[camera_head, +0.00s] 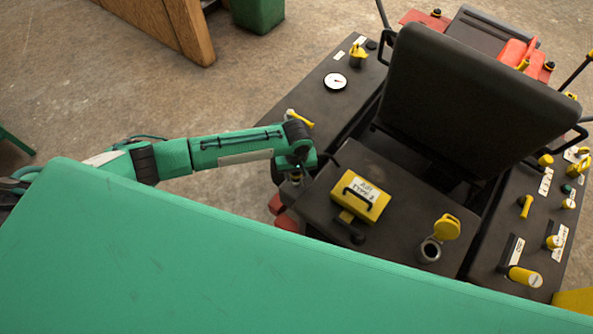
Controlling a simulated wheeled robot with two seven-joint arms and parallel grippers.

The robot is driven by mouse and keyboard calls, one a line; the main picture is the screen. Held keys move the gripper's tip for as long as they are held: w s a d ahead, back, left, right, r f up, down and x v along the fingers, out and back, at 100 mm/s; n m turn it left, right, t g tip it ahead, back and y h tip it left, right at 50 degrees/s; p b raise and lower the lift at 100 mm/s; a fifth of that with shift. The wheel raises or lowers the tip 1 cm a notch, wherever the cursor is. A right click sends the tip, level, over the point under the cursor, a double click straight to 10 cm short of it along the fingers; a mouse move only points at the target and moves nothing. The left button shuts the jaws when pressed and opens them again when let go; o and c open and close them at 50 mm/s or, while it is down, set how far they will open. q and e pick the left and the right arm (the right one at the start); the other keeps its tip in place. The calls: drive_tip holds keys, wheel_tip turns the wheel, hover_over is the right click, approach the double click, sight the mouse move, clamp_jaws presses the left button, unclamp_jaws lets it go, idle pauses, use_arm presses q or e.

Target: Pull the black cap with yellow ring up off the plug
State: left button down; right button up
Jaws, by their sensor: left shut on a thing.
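My left arm comes in from the left, and its gripper (296,178) points down at the left front corner of a dark machine. The gripper is shut on a small dark thing, which I take to be the black cap with yellow ring; the wrist hides most of it. A red part (284,213) shows just below the gripper. The plug is hidden, so I cannot tell whether the cap is on it or clear of it. My right gripper is not in view.
The machine's black seat (470,95) stands to the right. A yellow box with a handle (360,197) and an open yellow-lidded filler neck (430,250) are on the deck. A side console (525,215) carries yellow levers. A green surface (200,255) covers the foreground.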

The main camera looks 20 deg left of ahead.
use_arm(q)
drive_tip(key=c, duration=1.3)
unclamp_jaws()
drive_tip(key=shift+w+r, duration=0.15)
drive_tip(key=shift+r, duration=0.05)
drive_tip(key=shift+o, duration=1)
wheel_tip(320, 180, up, 14)
drive_tip(key=shift+b, duration=0.45)
drive_tip(key=shift+s+f, duration=0.1)
drive_tip(key=shift+s, duration=0.1)
